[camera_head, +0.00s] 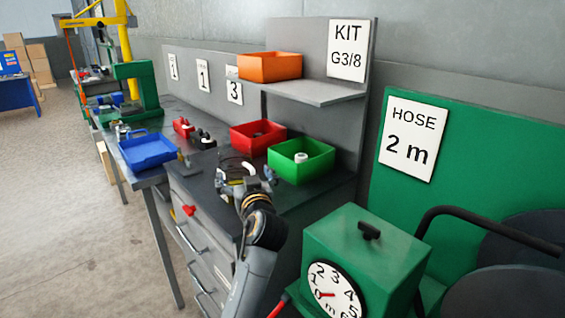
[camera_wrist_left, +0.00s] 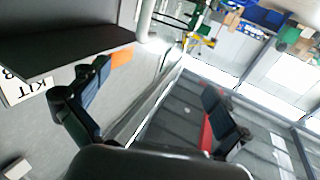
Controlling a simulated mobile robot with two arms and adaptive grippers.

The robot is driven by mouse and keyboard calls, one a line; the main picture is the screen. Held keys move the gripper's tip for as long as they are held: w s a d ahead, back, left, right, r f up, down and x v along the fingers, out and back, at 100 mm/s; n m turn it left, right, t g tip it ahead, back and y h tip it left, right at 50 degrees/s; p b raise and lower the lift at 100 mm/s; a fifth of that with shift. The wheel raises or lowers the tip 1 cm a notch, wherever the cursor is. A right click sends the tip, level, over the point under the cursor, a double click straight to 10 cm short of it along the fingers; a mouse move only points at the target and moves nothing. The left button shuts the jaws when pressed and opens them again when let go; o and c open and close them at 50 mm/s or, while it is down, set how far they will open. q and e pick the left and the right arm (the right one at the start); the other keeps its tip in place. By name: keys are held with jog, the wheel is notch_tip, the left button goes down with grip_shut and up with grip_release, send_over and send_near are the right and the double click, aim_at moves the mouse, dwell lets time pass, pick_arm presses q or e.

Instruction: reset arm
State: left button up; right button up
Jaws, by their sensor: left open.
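My left arm comes up from the bottom of the head view, with a grey link and a dark, yellow-ringed wrist. My left gripper (camera_head: 240,168) is over the dark workbench (camera_head: 205,172), in front of the red and green bins. In the left wrist view its two dark fingers (camera_wrist_left: 160,95) stand wide apart with nothing between them. The wrist view is strongly tilted. My right gripper is in neither view.
A red bin (camera_head: 257,137), a green bin (camera_head: 301,161) and a blue tray (camera_head: 147,150) stand on the bench. An orange bin (camera_head: 270,67) sits on the shelf (camera_head: 316,92). A green box with a dial (camera_head: 365,250) stands at right. Open floor (camera_head: 60,200) lies left.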

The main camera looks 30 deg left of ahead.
pick_arm(q)
jog(key=s+d+f+m+g+h, duration=0.25)
jog(key=s+f, duration=0.35)
jog(key=f, duration=0.4)
jog(key=s+d+f+m+g+h, duration=0.15)
jog(key=s+d+f+h, duration=0.35)
jog(key=f, duration=0.5)
jog(key=s+d+f+m+g+h, duration=0.2)
jog(key=s+d+f, duration=0.2)
jog(key=s, duration=0.4)
jog(key=s+d+f+m+g+h, duration=0.2)
jog(key=s+d+f+m, duration=0.15)
jog(key=s, duration=0.55)
jog(key=s+d+f+m+g+h, duration=0.15)
jog(key=s+d+f, duration=0.25)
jog(key=s, duration=0.4)
notch_tip(320, 180, down, 26)
jog(key=s+g, duration=0.1)
jog(key=s, duration=0.1)
jog(key=s+a+f+g, duration=0.1)
jog(key=s+a+f, duration=0.2)
jog(key=s+f, duration=1.3)
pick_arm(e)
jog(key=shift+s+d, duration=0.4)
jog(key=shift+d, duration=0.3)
